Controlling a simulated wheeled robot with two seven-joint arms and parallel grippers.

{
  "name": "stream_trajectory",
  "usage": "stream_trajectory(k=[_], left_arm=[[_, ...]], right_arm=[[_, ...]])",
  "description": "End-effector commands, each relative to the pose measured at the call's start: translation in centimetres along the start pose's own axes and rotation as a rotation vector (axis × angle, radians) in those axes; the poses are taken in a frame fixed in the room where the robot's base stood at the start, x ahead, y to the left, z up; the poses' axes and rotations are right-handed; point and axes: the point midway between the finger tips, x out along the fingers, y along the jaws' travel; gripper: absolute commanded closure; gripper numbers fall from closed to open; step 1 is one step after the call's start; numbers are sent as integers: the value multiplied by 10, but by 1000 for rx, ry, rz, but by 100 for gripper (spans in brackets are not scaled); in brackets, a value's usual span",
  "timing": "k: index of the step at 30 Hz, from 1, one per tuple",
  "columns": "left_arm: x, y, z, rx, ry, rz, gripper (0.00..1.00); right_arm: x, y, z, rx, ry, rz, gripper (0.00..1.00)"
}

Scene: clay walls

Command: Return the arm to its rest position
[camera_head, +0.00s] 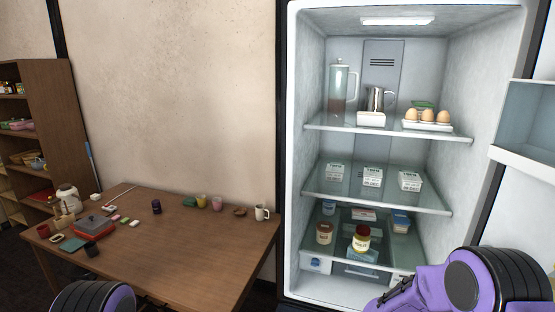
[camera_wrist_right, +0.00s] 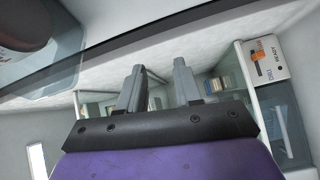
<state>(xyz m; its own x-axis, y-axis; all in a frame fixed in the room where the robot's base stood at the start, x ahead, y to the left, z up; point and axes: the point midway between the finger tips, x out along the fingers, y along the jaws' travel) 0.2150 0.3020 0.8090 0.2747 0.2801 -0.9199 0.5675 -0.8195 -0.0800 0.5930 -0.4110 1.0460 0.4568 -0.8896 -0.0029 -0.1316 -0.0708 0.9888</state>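My right arm (camera_head: 460,285) comes in at the lower right of the head view, in front of the open fridge. In the right wrist view my right gripper (camera_wrist_right: 159,75) has two grey fingers standing apart with nothing between them. A white box with printed lettering (camera_wrist_right: 263,60) is to the right of the fingers, apart from them. A round part of my left arm (camera_head: 93,298) shows at the bottom left of the head view, in front of the table. My left gripper is out of view.
The fridge (camera_head: 292,160) stands open, with its door (camera_head: 525,165) at the right. Its shelves hold a pitcher (camera_head: 342,90), an egg tray (camera_head: 428,125), white tubs and jars (camera_head: 362,240). A wooden table (camera_head: 190,265) with small items stands left, beside a shelf unit (camera_head: 50,90).

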Motion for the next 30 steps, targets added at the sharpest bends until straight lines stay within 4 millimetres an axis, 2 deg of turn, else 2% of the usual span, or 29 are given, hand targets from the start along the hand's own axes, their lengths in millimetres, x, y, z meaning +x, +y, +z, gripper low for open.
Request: stream_trajectory(k=[5, 11, 14, 16, 17, 20, 21, 24, 26, 27, 29, 30], left_arm=[[0, 0, 0, 0, 1, 1, 10], [0, 0, 0, 0, 1, 0, 10], [2, 0, 0, 0, 0, 0, 10], [6, 1, 2, 0, 0, 0, 10], [11, 1, 4, 0, 0, 0, 10], [31, 3, 12, 0, 1, 0, 10], [43, 4, 17, 0, 1, 0, 10], [71, 7, 29, 0, 0, 0, 10], [88, 8, 36, 0, 0, 0, 10], [100, 9, 41, 0, 0, 0, 10], [120, 11, 50, 0, 0, 0, 10], [134, 12, 55, 0, 0, 0, 10]], right_arm=[[-1, -4, -4, 150, 30, -18, 66], [-10, -19, -5, 376, 92, -85, 66], [-19, -35, -2, 509, 127, -149, 66], [-28, -55, 4, 612, 145, -217, 66], [-34, -69, 10, 659, 151, -257, 66], [-61, -127, 38, 832, 134, -429, 66], [-77, -157, 56, 903, 103, -517, 66], [-118, -226, 108, 1034, -27, -716, 66], [-143, -262, 143, 1083, -130, -813, 66], [-160, -285, 167, 1102, -205, -869, 66], [-187, -316, 205, 1109, -321, -938, 66], [-204, -336, 232, 1100, -399, -976, 66]])
